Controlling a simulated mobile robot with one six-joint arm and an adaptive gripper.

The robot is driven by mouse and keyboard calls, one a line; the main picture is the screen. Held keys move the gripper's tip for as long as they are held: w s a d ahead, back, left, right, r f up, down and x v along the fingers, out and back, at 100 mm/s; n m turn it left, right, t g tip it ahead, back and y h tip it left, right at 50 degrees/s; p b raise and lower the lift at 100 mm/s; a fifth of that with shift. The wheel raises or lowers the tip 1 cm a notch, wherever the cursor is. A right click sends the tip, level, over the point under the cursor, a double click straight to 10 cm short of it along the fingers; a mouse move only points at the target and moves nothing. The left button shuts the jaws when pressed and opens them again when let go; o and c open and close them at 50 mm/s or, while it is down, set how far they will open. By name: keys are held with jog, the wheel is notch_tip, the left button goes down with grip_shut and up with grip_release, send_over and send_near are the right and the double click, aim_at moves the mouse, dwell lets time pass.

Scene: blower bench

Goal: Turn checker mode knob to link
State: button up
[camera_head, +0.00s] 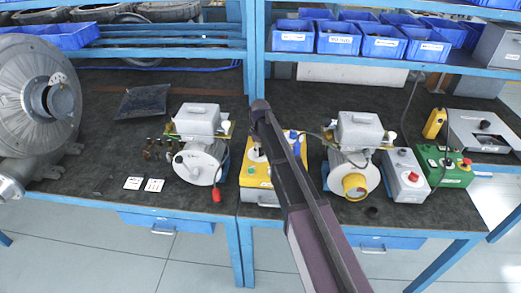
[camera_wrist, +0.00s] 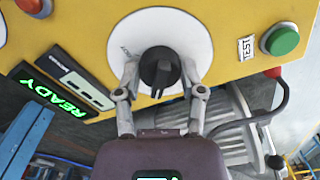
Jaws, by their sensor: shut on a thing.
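The checker is a yellow box (camera_head: 262,181) on the bench, partly covered by my arm in the head view. Its yellow panel (camera_wrist: 225,20) fills the upper wrist view. The black mode knob (camera_wrist: 160,66) sits on a white round dial (camera_wrist: 190,32). The knob's pointer end faces down in the wrist view. Small lettering shows at the dial's left edge, too unclear to read; the link mark cannot be made out. My gripper (camera_wrist: 160,75) has one finger on each side of the knob and is shut on it. The fingertips are hidden in the head view.
The panel has a green button (camera_wrist: 282,40) beside a TEST label, a red button (camera_wrist: 34,6) and a green READY display (camera_wrist: 56,95). Blower units (camera_head: 200,150) (camera_head: 357,160) stand either side of the checker. A grey box (camera_head: 405,175) stands farther right.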

jog(key=shift+n, duration=0.3)
jog(key=o, duration=1.1)
jog(key=shift+o, duration=0.2)
